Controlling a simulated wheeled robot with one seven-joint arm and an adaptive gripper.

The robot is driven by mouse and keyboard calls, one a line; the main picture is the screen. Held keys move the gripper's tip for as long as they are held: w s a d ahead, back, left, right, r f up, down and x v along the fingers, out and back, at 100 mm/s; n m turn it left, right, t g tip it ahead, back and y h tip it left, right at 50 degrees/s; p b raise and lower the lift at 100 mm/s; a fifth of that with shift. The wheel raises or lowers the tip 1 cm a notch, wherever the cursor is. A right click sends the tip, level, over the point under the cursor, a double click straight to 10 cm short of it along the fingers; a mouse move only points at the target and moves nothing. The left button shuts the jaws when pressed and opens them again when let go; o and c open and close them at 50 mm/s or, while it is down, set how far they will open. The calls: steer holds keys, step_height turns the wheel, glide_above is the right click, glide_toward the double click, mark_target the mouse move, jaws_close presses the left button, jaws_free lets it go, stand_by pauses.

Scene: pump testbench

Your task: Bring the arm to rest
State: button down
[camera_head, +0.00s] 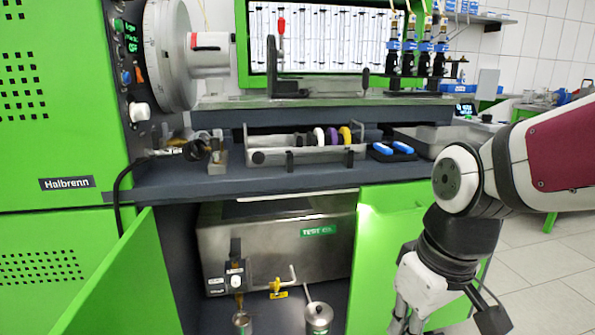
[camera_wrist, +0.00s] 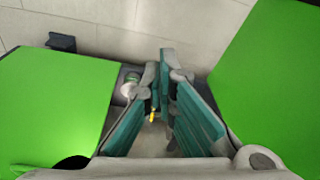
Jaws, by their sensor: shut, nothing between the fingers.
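My arm reaches in from the right edge of the head view, bends at a white and dark joint, and hangs down at the lower right. My gripper (camera_head: 408,318) points downward in front of the green cabinet door (camera_head: 385,235), and its fingertips run near the bottom edge of the picture. In the wrist view my gripper (camera_wrist: 163,85) shows teal finger pads close together, with nothing held between them. It is shut and empty. Whether any part of it touches the door cannot be told.
The open cabinet holds a metal test oil tank (camera_head: 275,250), a steel cup (camera_head: 242,322) and a lidded pot (camera_head: 318,316). Another green door (camera_head: 120,290) stands open at left. The bench above carries a grey tray (camera_head: 300,157) with rings. Tiled floor (camera_head: 545,275) lies free at right.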

steer(key=s+d+r+m+g+h, duration=0.1)
steer(key=s+d+r+m, duration=0.15)
steer(key=s, duration=0.65)
steer(key=s+d+r+m, duration=0.2)
steer(key=s+m, duration=0.1)
steer(key=s, duration=0.6)
step_height(320, 180, up, 36)
steer(key=t+p, duration=0.4)
steer(key=p, duration=3.1)
steer(key=shift+w+r+p, duration=0.25)
steer(key=shift+w+p, duration=0.05)
steer(key=shift+p, duration=0.1)
steer(key=shift+a, duration=0.1)
